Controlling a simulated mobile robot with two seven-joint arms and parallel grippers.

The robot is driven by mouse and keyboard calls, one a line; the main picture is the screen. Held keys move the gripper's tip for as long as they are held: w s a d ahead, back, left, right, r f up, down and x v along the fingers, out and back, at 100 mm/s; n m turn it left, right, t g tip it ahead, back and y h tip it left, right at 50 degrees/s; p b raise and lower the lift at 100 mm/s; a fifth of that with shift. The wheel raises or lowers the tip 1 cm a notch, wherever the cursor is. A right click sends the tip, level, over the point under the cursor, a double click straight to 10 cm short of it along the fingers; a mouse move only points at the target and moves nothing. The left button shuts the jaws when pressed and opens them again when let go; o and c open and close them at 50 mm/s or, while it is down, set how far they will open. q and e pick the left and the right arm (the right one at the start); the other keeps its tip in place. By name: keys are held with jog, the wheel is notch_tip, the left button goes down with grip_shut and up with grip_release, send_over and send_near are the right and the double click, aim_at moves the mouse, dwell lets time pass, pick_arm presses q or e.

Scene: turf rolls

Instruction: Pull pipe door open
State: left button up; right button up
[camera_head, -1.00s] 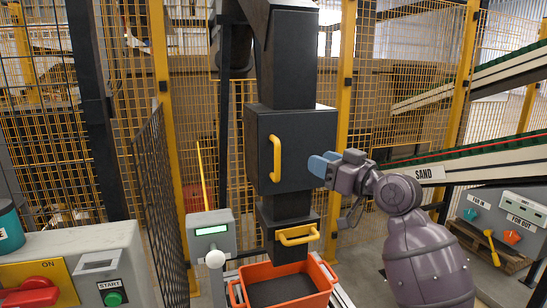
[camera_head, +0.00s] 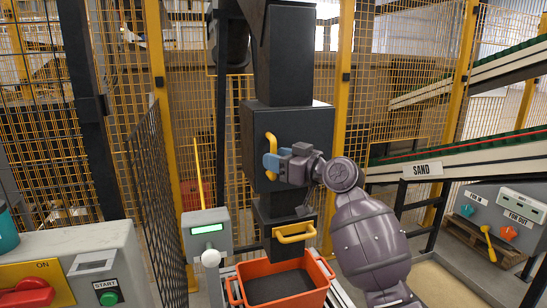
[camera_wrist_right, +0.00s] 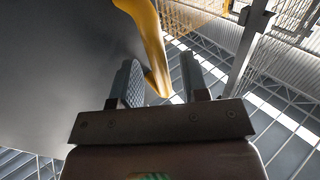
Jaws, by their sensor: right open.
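The pipe door (camera_head: 254,125) is the dark front of a box on the vertical pipe, and it looks closed. Its upright yellow handle (camera_head: 271,145) is partly hidden behind my right gripper (camera_head: 271,164). The gripper's blue fingers are at the handle's lower half. In the right wrist view, my right gripper (camera_wrist_right: 160,85) is open, and the lower end of the yellow handle (camera_wrist_right: 150,45) shows in the gap between its fingers. I cannot tell whether the fingers touch it. My left gripper is not in view.
Below the box is a second yellow handle (camera_head: 296,233), above an orange crate (camera_head: 325,284) with dark contents. A grey post with a display (camera_head: 208,228) stands left of it. A control panel (camera_head: 85,248) is at lower left, the SAND conveyor (camera_head: 450,163) at right.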

jog(key=shift+w+a, duration=0.45)
jog(key=shift+a, duration=0.1)
grip_shut()
